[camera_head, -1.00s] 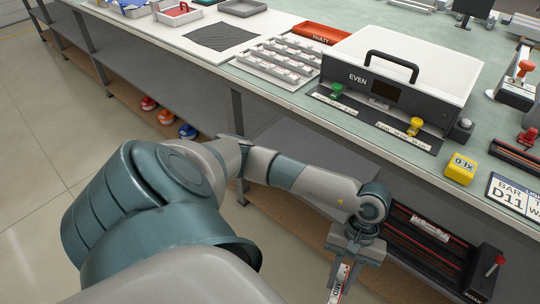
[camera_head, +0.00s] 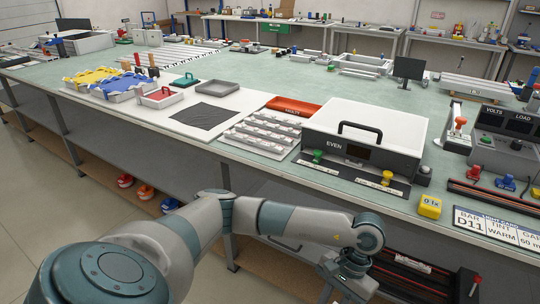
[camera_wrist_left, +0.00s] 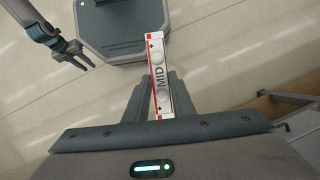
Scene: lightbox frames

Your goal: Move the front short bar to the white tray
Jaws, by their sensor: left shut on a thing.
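My left gripper (camera_head: 340,288) hangs in front of the bench, below its top, at the bottom of the head view. In the left wrist view, the left gripper (camera_wrist_left: 161,88) is shut on a short white bar (camera_wrist_left: 158,62) marked MID with a red edge stripe. The bar points away from the palm, over the floor. My right gripper (camera_wrist_left: 84,60) shows at the upper left of that view, open and empty. On the bench, a pale tray (camera_head: 228,136) holds rows of short bars. A shallow tray with a red item (camera_head: 160,98) stands farther left.
A white-lidded box marked EVEN (camera_head: 365,130) stands near the bench's front edge, with a red FAULTY tray (camera_head: 292,106) behind left. A grey tray (camera_head: 217,87) and dark mat (camera_head: 206,115) lie left. A black rack (camera_head: 400,270) sits below the bench top.

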